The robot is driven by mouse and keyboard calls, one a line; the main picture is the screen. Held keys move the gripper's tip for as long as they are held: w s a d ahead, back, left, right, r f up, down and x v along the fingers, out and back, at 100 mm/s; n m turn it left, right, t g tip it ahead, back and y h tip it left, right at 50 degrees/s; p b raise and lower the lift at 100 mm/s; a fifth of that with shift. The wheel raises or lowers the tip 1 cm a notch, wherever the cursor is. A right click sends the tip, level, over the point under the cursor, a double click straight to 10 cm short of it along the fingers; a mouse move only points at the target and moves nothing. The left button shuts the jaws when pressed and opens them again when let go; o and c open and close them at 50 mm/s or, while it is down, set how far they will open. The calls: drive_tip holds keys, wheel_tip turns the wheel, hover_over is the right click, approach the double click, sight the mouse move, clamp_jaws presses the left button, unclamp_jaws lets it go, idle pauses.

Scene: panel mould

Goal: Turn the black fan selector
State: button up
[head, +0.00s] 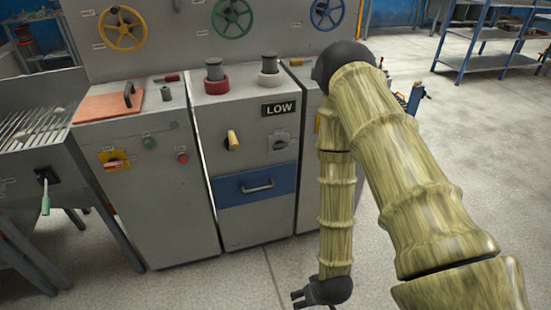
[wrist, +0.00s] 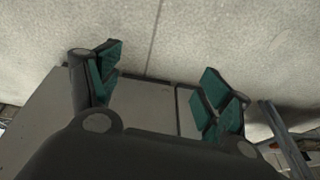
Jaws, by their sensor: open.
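A small dark selector (head: 281,144) sits on a plate on the front of the middle grey cabinet, just below a black LOW sign (head: 281,108). I take it for the fan selector; its lettering is too small to read. My gripper (head: 298,299) hangs low near the floor, well below and slightly right of the selector, apart from it. In the wrist view my gripper (wrist: 160,85) shows its green-padded fingers spread wide with nothing between them. The selector does not show in the wrist view.
A yellow knob (head: 233,140) sits left of the selector. A blue drawer (head: 254,185) with a grey handle is below. The left cabinet carries a red lever on a yellow plate (head: 113,160). My arm hides the right cabinet partly. Floor (head: 215,285) in front is clear.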

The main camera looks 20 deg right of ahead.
drive_tip(key=w+t+b, duration=0.4)
drive_tip(key=w+b, duration=0.1)
drive_tip(key=w, duration=0.9)
drive_tip(key=t+b, duration=1)
drive_tip(key=b, duration=0.6)
approach(281, 148)
drive_tip(key=shift+n, duration=0.3)
drive_tip(key=w+b, duration=0.1)
drive_tip(key=w, duration=0.3)
drive_tip(key=w+b, duration=0.1)
drive_tip(key=w, duration=0.4)
drive_tip(key=shift+w+a+f, duration=0.15)
drive_tip(key=shift+w+f, duration=0.05)
drive_tip(key=shift+w, duration=0.05)
drive_tip(key=c, duration=1)
